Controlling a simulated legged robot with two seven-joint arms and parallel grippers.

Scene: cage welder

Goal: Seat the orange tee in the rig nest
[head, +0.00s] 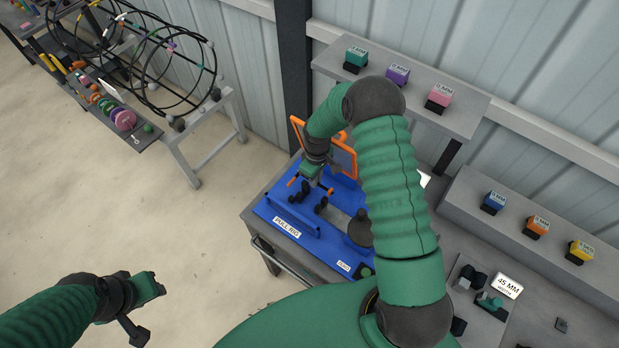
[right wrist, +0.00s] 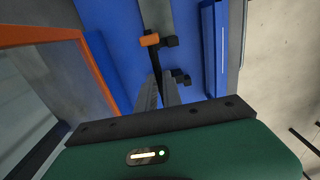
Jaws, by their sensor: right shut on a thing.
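The blue rig (head: 268,208), labelled "PULL RIG", lies on a grey bench in the head view. Black clamp-like posts (head: 321,206) stand on it. My right gripper (head: 313,184) is low over the rig beside these posts, pointing down. It is shut on the orange tee, of which small orange ends show (head: 330,190). In the right wrist view, an orange piece (right wrist: 149,40) shows beyond the fingers (right wrist: 157,98), beside black knobs (right wrist: 180,77). Whether the tee touches the nest is hidden. My left gripper (head: 150,292) is far left over the floor; its jaw opening is unclear.
An orange-framed panel (head: 345,160) stands behind the rig; its frame is also at left in the wrist view (right wrist: 45,35). A dark round knob (head: 360,229) is right of the gripper. Shelves (head: 470,110) with coloured blocks stand right. A wire cage (head: 150,60) stands left.

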